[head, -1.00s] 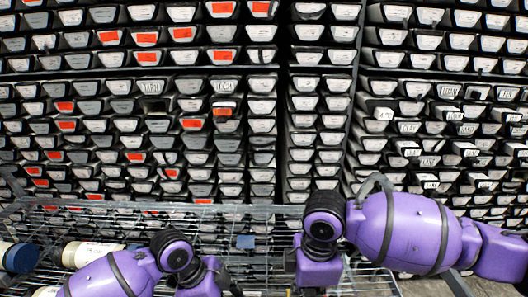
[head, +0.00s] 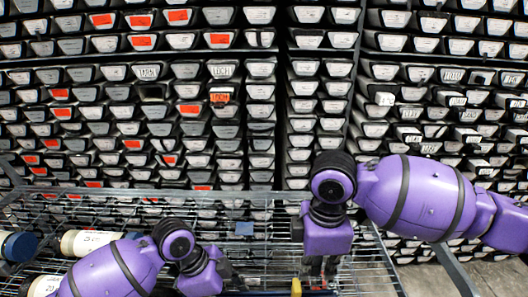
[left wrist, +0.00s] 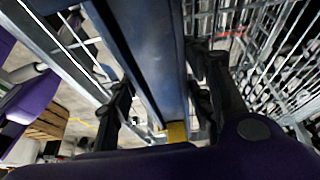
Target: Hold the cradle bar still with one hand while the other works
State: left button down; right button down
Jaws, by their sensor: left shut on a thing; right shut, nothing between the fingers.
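The cradle bar (left wrist: 142,45), a long dark blue bar, runs through the middle of the left wrist view. My left gripper (left wrist: 165,95) has a black finger on each side of it and is shut on it. A yellow part (left wrist: 177,131) shows at the bar's near end; a yellow piece (head: 296,287) also shows at the bottom of the head view. In the head view my right gripper (head: 318,268) points down over the wire rack, shut and empty, near that yellow piece. Whether it touches anything is unclear. The left fingers are mostly hidden there.
A wire rack (head: 125,207) spans the front. White cylinders (head: 88,242) with dark ends lie at its left. A small blue block (head: 244,229) is at mid-rack. Shelves of labelled trays (head: 140,125), some orange-tagged, fill the back. Bare floor (head: 490,278) shows at the right.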

pick_arm(q)
jog(key=shift+s+a+f, duration=0.1)
jog(key=shift+a+f, duration=0.15)
jog(key=shift+a, duration=0.05)
jog(key=c, duration=1.1)
grip_release()
jog(key=shift+o, duration=1.4)
jog(key=shift+r, duration=0.1)
jog(key=shift+w+r, duration=0.2)
jog(key=shift+r, duration=0.3)
jog(key=v, duration=1.1)
jog(key=shift+a+r, duration=0.1)
